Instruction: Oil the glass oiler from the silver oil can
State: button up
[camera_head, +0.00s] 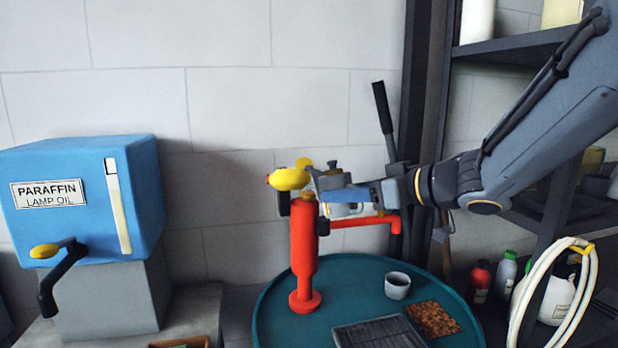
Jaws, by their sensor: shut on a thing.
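My gripper (311,183) is above the red hand pump (304,255), at the yellow handle (288,179) by the pump's top. It looks shut on this handle, though the fingertips are small and partly hidden. The pump stands upright on a round teal top (270,310), and its red spout (355,222) points right, below my wrist. I cannot make out a silver oil can or a glass oiler. A small pale patch shows under my gripper, but I cannot tell what it is.
A blue paraffin tank (80,200) with a yellow-handled crank (62,260) stands left. A grey cup (397,286), a dark grate (375,335) and a brown patch (433,318) are on the teal top. A white hose loop (520,310), bottles (507,272) and dark shelves (520,43) are right.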

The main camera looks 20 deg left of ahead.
aim_at(344, 180)
jog(key=shift+s+d+r+h+p, duration=0.15)
jog(key=shift+h+p, duration=0.15)
jog(key=shift+p, duration=1.4)
jog(key=shift+r+g+h+p, duration=0.8)
jog(key=shift+r+p, duration=0.4)
jog(key=shift+p, duration=3.85)
jog(key=shift+r, duration=0.1)
jog(key=shift+r+m+h, duration=0.3)
jog(key=shift+r+h, duration=0.2)
jog(key=shift+r, duration=0.05)
jog(key=shift+f+b, duration=0.4)
jog(key=shift+b, duration=0.35)
